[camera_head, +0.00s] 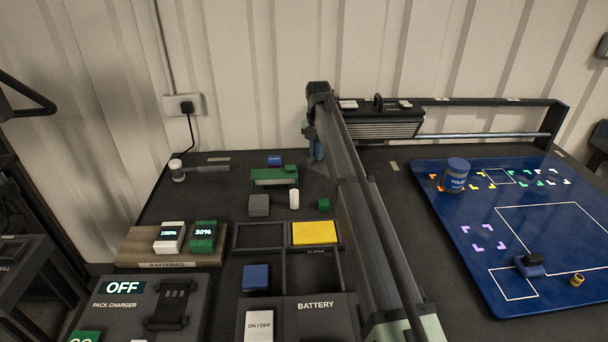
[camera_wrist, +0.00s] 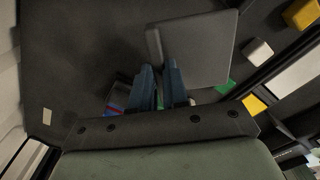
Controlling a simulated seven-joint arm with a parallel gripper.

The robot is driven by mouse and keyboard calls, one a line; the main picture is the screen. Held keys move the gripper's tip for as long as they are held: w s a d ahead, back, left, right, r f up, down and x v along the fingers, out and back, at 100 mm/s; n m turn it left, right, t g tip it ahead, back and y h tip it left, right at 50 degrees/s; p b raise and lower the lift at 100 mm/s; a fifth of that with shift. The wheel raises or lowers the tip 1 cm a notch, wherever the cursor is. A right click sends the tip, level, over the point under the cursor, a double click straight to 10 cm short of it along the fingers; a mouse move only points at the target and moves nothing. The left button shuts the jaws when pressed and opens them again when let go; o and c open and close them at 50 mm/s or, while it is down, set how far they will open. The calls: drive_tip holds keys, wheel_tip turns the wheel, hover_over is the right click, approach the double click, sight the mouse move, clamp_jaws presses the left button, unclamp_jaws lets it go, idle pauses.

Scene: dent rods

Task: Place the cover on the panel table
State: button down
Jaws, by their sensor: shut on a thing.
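My gripper (camera_wrist: 160,72) is shut, its two blue fingers close together at the edge of a flat dark grey plate, which looks like the cover (camera_wrist: 203,48). In the wrist view the plate reaches beyond the fingers, its narrow rim lying at the gap between them. In the head view my gripper (camera_head: 316,152) hangs at the back of the dark table, and I cannot make out the plate there. The blue panel (camera_head: 475,215) lies at the right, with white outlines and coloured corner marks, well apart from my gripper.
A blue cylinder (camera_head: 456,175), a small dark-blue piece (camera_head: 530,264) and a yellow ring (camera_head: 577,280) stand on the panel. Left of my arm are a green bracket (camera_head: 275,176), grey block (camera_head: 258,205), white cylinder (camera_head: 294,199) and yellow plate (camera_head: 314,233). A ribbed black unit (camera_head: 378,128) stands behind.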

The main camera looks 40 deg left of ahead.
drive_tip(key=shift+f, duration=3.6)
drive_tip(key=shift+f, duration=0.15)
drive_tip(key=c, duration=1.1)
unclamp_jaws()
wheel_tip(320, 180, up, 12)
drive_tip(key=shift+r, duration=0.15)
